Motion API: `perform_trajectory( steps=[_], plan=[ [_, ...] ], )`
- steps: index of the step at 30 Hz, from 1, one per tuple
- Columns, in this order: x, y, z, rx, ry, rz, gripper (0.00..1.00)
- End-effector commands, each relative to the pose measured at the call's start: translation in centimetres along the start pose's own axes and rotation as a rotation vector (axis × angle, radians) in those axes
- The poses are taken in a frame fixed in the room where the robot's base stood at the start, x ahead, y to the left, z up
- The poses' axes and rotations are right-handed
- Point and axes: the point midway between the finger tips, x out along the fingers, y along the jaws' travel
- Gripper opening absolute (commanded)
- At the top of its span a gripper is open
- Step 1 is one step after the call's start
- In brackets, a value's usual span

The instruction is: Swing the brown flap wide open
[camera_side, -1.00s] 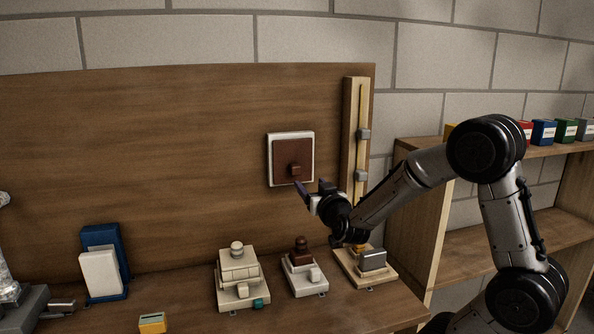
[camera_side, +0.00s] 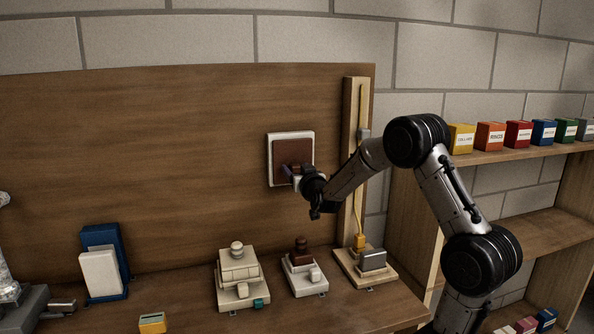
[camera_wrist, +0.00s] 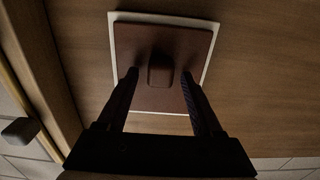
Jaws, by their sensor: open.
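The brown flap (camera_side: 291,152) sits in a white square frame on the upright wooden board and looks closed.
A wooden rail (camera_side: 354,110) with a cable and grey clips stands right of the flap. Below, the bench holds a cream stacked device (camera_side: 238,270), a brown-knobbed device (camera_side: 302,262) and a grey-switch device (camera_side: 372,260). A shelf with coloured boxes (camera_side: 490,136) stands at right. The board left of the flap is clear.

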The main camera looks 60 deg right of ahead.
Motion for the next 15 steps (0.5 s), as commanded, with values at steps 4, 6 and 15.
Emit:
perform_trajectory(
  steps=[4, 6, 15],
  plan=[
    [-0.02, 0.00, 0.00, 0.000, 0.000, 0.000, 0.68],
    [-0.02, 0.00, 0.00, 0.000, 0.000, 0.000, 0.57],
    [-0.05, 0.00, 0.01, 0.000, 0.000, 0.000, 0.03]
  ],
)
